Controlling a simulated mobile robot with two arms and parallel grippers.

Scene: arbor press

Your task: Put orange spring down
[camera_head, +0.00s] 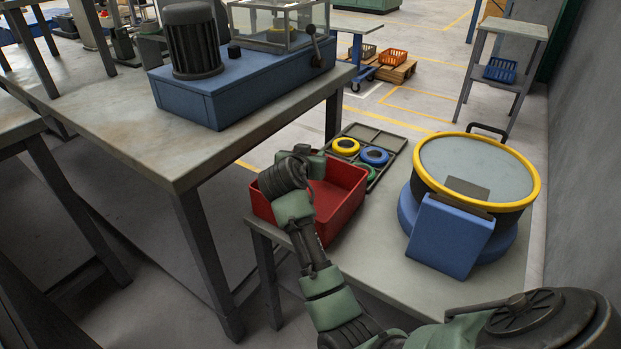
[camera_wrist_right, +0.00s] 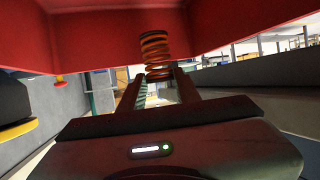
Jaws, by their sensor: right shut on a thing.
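The orange spring (camera_wrist_right: 154,47) shows in the right wrist view, held between the fingertips of my right gripper (camera_wrist_right: 157,78). My right gripper is shut on it. Red walls of the bin fill the top of that view, close around the spring; I cannot tell whether the spring touches them. In the head view my right arm reaches over the red bin (camera_head: 340,207), with the wrist and gripper (camera_head: 308,163) at its far left rim. The spring is hidden there by my arm. My left gripper is not in view.
A divided tray (camera_head: 386,138) with yellow, blue and green rings lies behind the bin. A yellow-rimmed round drum (camera_head: 470,160) with a blue block in front stands to the right. A workbench (camera_head: 165,150) with a blue machine (camera_head: 245,85) rises at the left.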

